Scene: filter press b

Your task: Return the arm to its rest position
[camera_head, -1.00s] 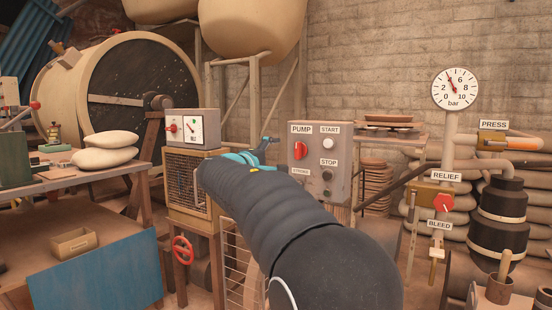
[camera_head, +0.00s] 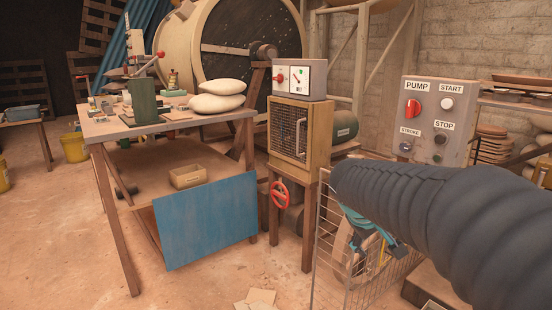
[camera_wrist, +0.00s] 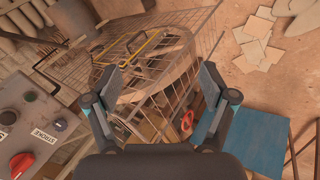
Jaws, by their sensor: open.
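My arm, in a dark ribbed sleeve, reaches in from the right of the head view. Beyond the fingers is the wire mesh guard (camera_wrist: 110,50).
The pump control panel (camera_head: 431,122) stands close to my arm; it also shows in the wrist view (camera_wrist: 28,125). A wooden cabinet (camera_head: 300,138) with a red handwheel (camera_head: 279,195) stands left of the guard. A workbench (camera_head: 200,122) is further left, with open floor before it.

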